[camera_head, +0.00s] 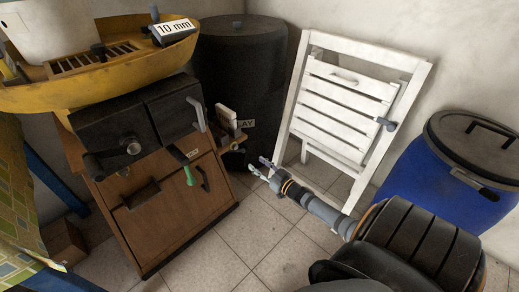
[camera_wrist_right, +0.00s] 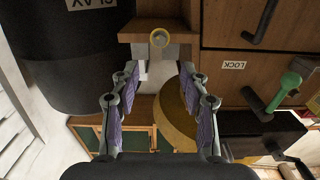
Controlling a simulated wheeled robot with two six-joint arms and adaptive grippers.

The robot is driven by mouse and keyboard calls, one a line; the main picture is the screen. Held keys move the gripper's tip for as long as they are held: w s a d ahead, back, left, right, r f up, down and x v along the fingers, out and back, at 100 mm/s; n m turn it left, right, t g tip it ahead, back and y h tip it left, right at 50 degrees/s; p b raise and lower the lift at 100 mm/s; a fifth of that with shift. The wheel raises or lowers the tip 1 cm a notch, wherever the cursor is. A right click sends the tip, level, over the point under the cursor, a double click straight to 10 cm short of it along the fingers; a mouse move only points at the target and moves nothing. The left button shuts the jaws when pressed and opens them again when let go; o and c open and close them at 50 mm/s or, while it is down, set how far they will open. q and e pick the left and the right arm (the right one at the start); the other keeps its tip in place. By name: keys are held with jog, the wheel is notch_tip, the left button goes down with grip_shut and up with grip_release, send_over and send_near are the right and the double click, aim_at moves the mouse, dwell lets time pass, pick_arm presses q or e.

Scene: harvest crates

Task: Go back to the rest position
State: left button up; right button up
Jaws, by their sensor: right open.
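My right gripper (camera_head: 264,169) reaches in from the lower right in the head view, in front of the white folding chair and right of the wooden cabinet. Its fingers are apart; the right wrist view shows both fingers (camera_wrist_right: 160,80) spread with nothing held between them. Beyond the fingers in that view are a small wooden ledge (camera_wrist_right: 139,25) and a yellow ring (camera_wrist_right: 159,38). My left gripper does not show in either view.
The wooden cabinet (camera_head: 185,222) with a green handle (camera_head: 188,175) stands left. A black CLAY barrel (camera_head: 240,65), white folding chair (camera_head: 345,75) and blue barrel (camera_head: 425,178) stand behind and right. Tiled floor (camera_head: 225,245) is clear in front.

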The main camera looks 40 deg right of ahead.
dwell(0.7)
